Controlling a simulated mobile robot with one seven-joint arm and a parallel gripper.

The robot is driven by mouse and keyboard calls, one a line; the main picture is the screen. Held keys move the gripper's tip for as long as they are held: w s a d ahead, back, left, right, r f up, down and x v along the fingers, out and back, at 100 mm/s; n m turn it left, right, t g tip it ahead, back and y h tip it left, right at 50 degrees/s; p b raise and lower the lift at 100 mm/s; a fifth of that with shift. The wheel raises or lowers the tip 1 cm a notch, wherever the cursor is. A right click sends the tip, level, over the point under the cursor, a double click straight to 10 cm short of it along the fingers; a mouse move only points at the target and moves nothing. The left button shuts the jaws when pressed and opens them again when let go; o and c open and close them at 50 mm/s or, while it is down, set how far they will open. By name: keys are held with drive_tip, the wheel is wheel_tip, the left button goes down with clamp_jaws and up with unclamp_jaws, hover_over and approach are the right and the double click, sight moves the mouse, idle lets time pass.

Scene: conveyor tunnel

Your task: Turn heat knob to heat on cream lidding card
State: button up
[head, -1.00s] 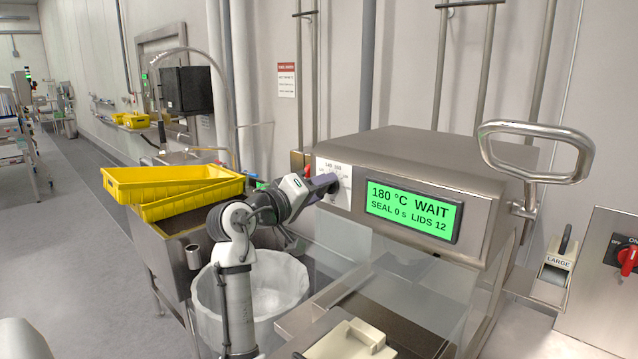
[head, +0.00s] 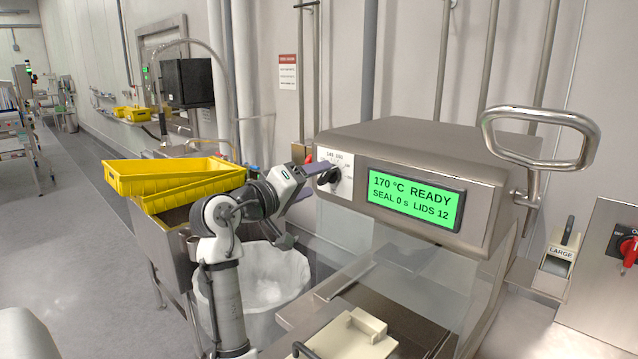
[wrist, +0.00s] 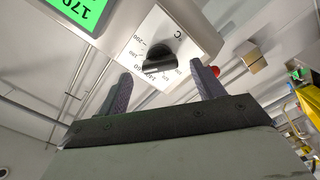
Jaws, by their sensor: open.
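The heat knob (head: 328,177) is black and sits on a white dial plate (head: 345,168) with printed marks, at the left of the sealer's front. The knob also shows in the wrist view (wrist: 158,58), with its bar tilted slightly. My gripper (head: 314,182) is open, its fingers pointing at the knob. In the wrist view my gripper (wrist: 162,84) has one finger on either side, short of the knob, with nothing between them. The green display (head: 412,200) reads 170 °C READY, SEAL 0 s, LIDS 12. I cannot make out a cream lidding card.
The steel sealer (head: 430,150) has a looped handle (head: 540,125) on its right. A cream block (head: 350,335) lies on its front tray. Yellow crates (head: 165,175) and a lined bin (head: 270,285) stand left, close to my arm. A red switch (head: 629,252) is far right.

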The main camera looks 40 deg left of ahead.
drive_tip(key=s+b, duration=0.2)
drive_tip(key=s, duration=0.9)
drive_tip(key=shift+a+b, duration=0.4)
